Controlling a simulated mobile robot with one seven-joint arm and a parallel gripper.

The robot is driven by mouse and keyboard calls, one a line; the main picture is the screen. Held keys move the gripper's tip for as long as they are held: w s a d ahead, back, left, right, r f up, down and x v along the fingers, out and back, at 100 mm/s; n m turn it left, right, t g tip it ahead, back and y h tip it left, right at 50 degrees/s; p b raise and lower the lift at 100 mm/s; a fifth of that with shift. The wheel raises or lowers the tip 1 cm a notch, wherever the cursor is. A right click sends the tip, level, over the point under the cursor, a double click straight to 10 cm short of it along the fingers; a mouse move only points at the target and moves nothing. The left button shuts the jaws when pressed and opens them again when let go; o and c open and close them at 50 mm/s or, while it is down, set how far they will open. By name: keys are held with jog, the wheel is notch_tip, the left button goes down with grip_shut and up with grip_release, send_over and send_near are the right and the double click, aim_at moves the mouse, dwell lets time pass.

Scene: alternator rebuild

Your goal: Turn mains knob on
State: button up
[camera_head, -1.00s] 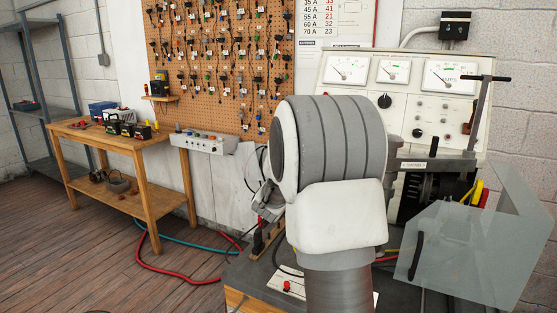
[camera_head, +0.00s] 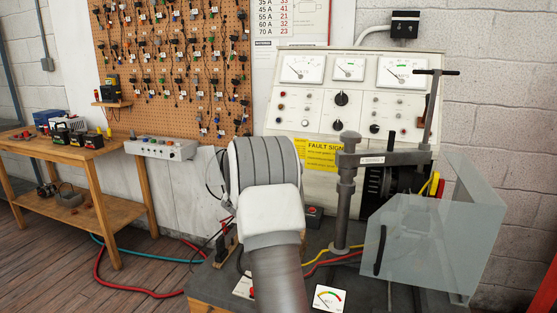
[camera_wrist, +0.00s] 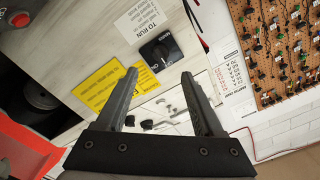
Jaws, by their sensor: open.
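The mains knob (camera_wrist: 160,51) is a black rotary knob on a dark square plate, with white MAINS and ON/OFF lettering, on the pale bench panel in the wrist view. I cannot tell which mark it points to. My gripper (camera_wrist: 159,77) is open and empty, its two dark fingers spread on either side of the line to the knob. The knob shows beyond the gap between the fingertips, and no contact shows. In the head view my arm hides the gripper, and I cannot make out the mains knob there.
A white TO RUN label (camera_wrist: 139,20) and a yellow sign (camera_wrist: 98,85) lie beside the knob. In the head view, the meter panel (camera_head: 313,98) stands behind a metal post and arm (camera_head: 345,200). A clear guard (camera_head: 430,240) is at right, and cables cross the bench.

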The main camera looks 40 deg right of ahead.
jog(key=x, duration=0.8)
jog(key=shift+w+d, duration=0.25)
jog(key=shift+d, duration=0.1)
grip_shut()
